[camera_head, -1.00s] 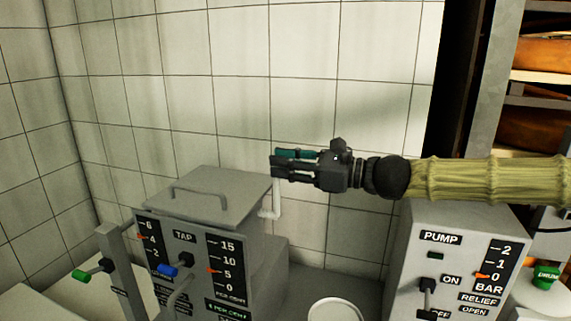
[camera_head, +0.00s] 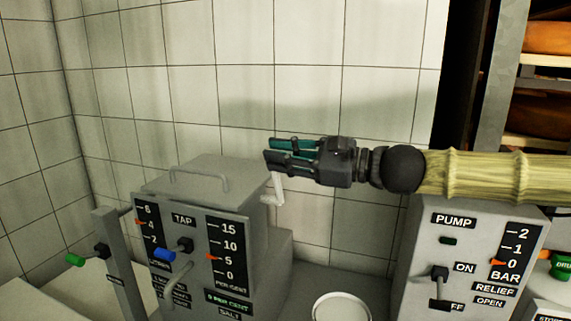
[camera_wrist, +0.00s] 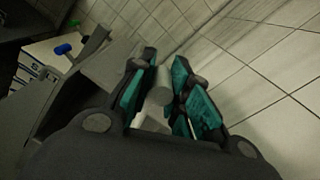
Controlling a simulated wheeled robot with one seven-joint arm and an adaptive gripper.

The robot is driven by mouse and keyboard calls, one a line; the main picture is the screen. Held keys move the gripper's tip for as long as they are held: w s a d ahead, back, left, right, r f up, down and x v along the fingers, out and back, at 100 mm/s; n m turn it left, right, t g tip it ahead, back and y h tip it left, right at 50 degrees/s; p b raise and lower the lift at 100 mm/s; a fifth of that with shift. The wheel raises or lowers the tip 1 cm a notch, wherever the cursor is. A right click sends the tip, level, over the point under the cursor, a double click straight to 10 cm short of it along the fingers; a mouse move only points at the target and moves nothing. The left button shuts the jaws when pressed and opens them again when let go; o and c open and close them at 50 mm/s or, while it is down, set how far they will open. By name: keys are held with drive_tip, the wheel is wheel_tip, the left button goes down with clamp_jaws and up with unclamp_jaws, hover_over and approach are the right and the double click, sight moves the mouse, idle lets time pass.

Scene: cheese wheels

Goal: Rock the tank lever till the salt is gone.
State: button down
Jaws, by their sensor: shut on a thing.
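The grey tank (camera_head: 260,250) stands at centre left, with a lid and a front panel. Its salt scale (camera_head: 227,250) has an orange pointer near 5; the small readout's figure below is hard to read. A pale cranked lever (camera_head: 276,188) sticks up on the tank's right side. My gripper (camera_head: 268,152) is at the lever's upper end, with dark fingers and teal pads. In the wrist view my gripper (camera_wrist: 160,92) is shut on the grey rounded grip of the lever (camera_wrist: 157,97), which sits between the pads.
A post with a green-tipped handle (camera_head: 75,260) stands to the left. The pump box (camera_head: 425,275) stands at right, below my arm. A round pale vessel (camera_head: 342,308) is between them. The tiled wall is close behind.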

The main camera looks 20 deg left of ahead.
drive_tip(key=shift+s+f+n+b, duration=0.25)
drive_tip(key=shift+s+n+b, duration=0.3)
drive_tip(key=shift+n+b, duration=0.1)
drive_tip(key=c, duration=1.3)
unclamp_jaws()
drive_tip(key=shift+d, duration=0.1)
